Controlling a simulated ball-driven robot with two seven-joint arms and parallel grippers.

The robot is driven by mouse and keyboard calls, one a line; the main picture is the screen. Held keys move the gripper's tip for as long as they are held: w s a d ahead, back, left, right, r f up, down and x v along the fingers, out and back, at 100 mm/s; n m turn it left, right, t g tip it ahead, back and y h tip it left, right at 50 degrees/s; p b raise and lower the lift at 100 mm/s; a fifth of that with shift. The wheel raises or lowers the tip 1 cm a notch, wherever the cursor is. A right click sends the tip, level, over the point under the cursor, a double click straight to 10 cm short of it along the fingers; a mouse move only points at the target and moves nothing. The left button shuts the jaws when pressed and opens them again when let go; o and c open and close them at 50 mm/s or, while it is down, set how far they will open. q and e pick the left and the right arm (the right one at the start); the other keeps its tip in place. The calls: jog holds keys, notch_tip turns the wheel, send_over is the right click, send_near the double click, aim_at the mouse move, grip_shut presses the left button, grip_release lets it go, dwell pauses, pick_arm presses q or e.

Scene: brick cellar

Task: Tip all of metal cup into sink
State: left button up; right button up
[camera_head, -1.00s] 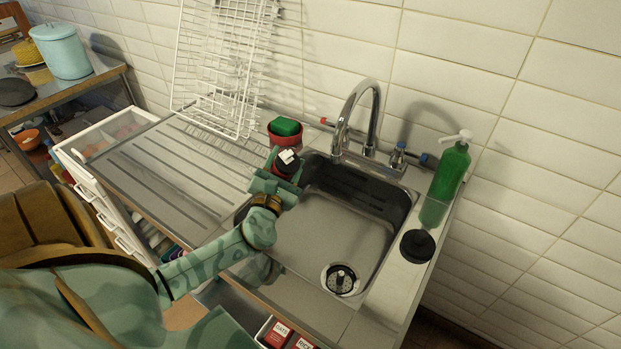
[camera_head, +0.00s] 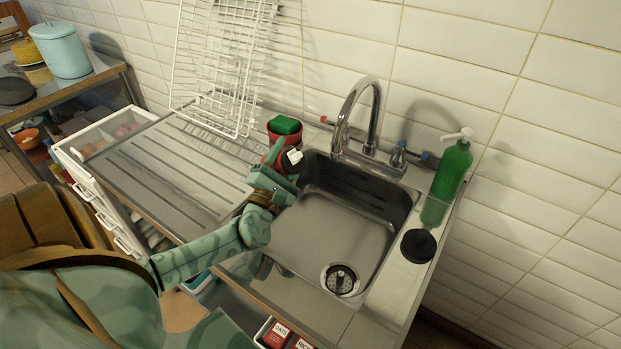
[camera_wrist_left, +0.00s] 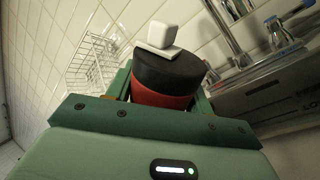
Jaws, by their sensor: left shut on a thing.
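A red cup with a black upper part (camera_head: 270,157) is held at the left edge of the sink (camera_head: 335,232); I take it for the metal cup. My left gripper (camera_head: 278,172) is shut on it. The cup leans toward the basin. White pieces (camera_head: 295,156) show at its dark end. In the left wrist view the cup's red side (camera_wrist_left: 160,98) sits between the fingers, with a white cube (camera_wrist_left: 162,37) and a flat white piece at its black top. The cup's inside is mostly hidden. My right gripper is not in view.
A red pot with a green sponge (camera_head: 284,126) stands just behind the cup. The chrome tap (camera_head: 370,110) rises behind the basin. A white dish rack (camera_head: 225,65) stands back left. A green soap bottle (camera_head: 450,172) and black round object (camera_head: 418,245) stand right. The basin floor is clear.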

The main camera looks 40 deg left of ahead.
aim_at(295, 152)
pick_arm(q)
jog(key=shift+d+r+m+t+h, duration=0.1)
jog(key=shift+r+m+t+h, duration=0.2)
jog(key=shift+m+h, duration=0.5)
jog(key=shift+r+m+t+h, duration=0.3)
jog(key=shift+m, duration=0.9)
jog(key=shift+r+m, duration=0.1)
jog(key=shift+m, duration=0.2)
jog(key=shift+d+r+m+t+h+p, duration=0.15)
jog(key=shift+d+r+m+h+p, duration=0.1)
jog(key=shift+d+m+h, duration=0.35)
jog(key=shift+d+r+m+t+h+p, duration=0.2)
jog(key=shift+d+m+h, duration=0.15)
jog(key=shift+m, duration=0.45)
jog(key=shift+m+h, duration=0.4)
jog(key=shift+h, duration=0.05)
jog(key=shift+d+r+m+h, duration=0.2)
jog(key=shift+m+h, duration=0.2)
jog(key=shift+m, duration=0.4)
